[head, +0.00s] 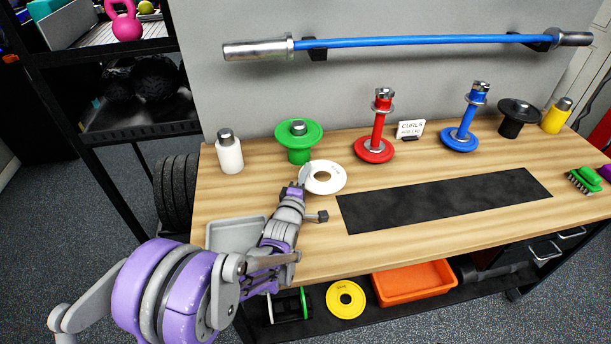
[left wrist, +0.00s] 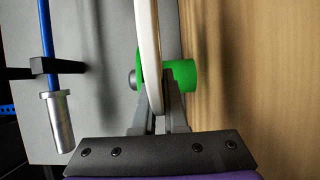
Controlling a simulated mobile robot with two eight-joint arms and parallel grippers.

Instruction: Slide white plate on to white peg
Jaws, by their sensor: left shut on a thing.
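The white plate (head: 338,178) is a flat ring with a round hole, held roughly level over the bench. My left gripper (head: 304,177) is shut on its left edge; the left wrist view shows the plate (left wrist: 149,50) edge-on between the fingers (left wrist: 162,105). The white peg (head: 230,157), a white cylinder with a metal top, stands upright at the back left of the bench. It carries no plate and is apart from the held plate, to its left. The white peg is not visible in the left wrist view. My right gripper is not in view.
A green peg with a green plate (head: 299,130) stands behind the held plate, right of the white peg. Red (head: 374,150) and blue (head: 460,140) stands are farther right. A grey tray (head: 235,234) lies at the front left. A black mat (head: 445,200) covers the middle.

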